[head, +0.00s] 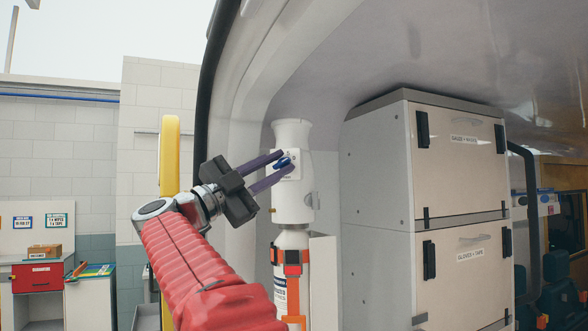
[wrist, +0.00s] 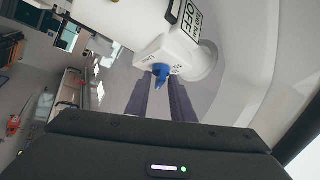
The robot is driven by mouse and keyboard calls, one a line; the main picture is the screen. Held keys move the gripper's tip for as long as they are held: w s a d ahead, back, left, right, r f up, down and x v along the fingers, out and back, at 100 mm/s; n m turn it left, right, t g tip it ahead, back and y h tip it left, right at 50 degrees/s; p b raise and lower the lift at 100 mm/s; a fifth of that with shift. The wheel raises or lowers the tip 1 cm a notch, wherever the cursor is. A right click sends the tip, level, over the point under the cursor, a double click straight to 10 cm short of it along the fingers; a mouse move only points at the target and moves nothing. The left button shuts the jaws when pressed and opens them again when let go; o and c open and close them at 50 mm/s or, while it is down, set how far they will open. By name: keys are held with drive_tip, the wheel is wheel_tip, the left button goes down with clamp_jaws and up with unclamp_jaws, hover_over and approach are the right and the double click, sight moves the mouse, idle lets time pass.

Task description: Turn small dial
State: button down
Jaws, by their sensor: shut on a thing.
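The small blue dial (head: 283,162) is on a white square plate on the front of a white cylindrical unit (head: 293,207). The dial also shows in the wrist view (wrist: 160,73), below a white block with small marks. My gripper (head: 287,160) reaches it from the left with two long purple fingers, one on each side of the dial. The fingers are shut on the dial, and their tips are close to the plate. The exact contact is partly hidden by the fingers.
A strapped white cylinder (head: 291,278) stands beneath the unit. Cream cabinets (head: 460,155) stand at the right. A yellow pole (head: 169,150) rises behind my arm, left of the curved door frame. A label reading "OFF" (wrist: 188,20) shows in the wrist view.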

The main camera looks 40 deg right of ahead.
drive_tip(key=shift+s+r+m+g+y, duration=0.15)
drive_tip(key=shift+s+m+g+y, duration=0.1)
drive_tip(key=shift+m+g+y, duration=0.5)
drive_tip(key=shift+m, duration=0.35)
drive_tip(key=shift+w, duration=0.1)
drive_tip(key=c, duration=1.9)
unclamp_jaws()
drive_tip(key=shift+w, duration=0.1)
drive_tip(key=shift+a, duration=0.1)
drive_tip(key=shift+w+a+f+t, duration=0.1)
drive_tip(key=shift+a+f+t, duration=0.2)
drive_tip(key=shift+a, duration=0.25)
drive_tip(key=v, duration=1.2)
drive_tip(key=shift+f, duration=0.25)
drive_tip(key=shift+a, duration=0.1)
